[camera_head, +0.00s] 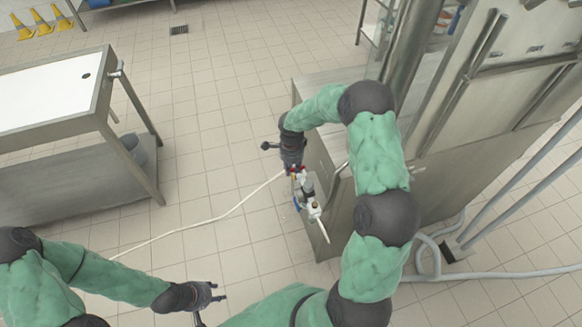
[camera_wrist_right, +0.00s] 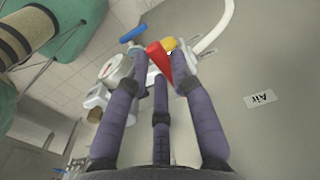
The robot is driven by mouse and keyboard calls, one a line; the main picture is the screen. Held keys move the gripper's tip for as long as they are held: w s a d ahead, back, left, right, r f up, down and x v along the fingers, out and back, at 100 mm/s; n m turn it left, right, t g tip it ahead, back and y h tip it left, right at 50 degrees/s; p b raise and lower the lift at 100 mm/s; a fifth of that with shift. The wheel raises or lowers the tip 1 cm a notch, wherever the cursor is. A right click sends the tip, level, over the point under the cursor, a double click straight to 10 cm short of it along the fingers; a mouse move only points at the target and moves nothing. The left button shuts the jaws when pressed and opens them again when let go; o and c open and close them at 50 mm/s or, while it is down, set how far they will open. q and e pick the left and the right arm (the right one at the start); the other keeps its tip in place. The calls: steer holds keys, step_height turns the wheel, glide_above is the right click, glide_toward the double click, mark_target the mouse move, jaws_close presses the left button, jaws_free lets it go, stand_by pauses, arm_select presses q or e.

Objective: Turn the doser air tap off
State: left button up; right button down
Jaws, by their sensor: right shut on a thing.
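The air tap's red handle (camera_wrist_right: 159,60) lies between the fingertips of my right gripper (camera_wrist_right: 157,55) in the right wrist view. That gripper is shut on it. In the head view my right gripper (camera_head: 294,166) reaches down to the fittings on the side of the steel machine (camera_head: 330,185). The label "Air" (camera_wrist_right: 262,98) is on the panel beside the tap. My left gripper (camera_head: 212,296) is empty and its fingers look apart, low in the head view, away from the machine. The red handle's exact angle is partly hidden by the fingers.
A blue handle (camera_wrist_right: 133,34), a yellow fitting (camera_wrist_right: 169,43) and a round gauge (camera_wrist_right: 112,70) crowd the tap. A white hose (camera_head: 222,216) crosses the floor to the fittings. A steel table (camera_head: 103,92) stands at left, with open tiled floor between.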

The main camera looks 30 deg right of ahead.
mark_target(291, 171)
steer(key=c, duration=1.1)
jaws_free()
steer(key=shift+o, duration=0.2)
steer(key=shift+r, duration=0.15)
step_height(291, 171, up, 12)
steer(key=shift+f, duration=0.25)
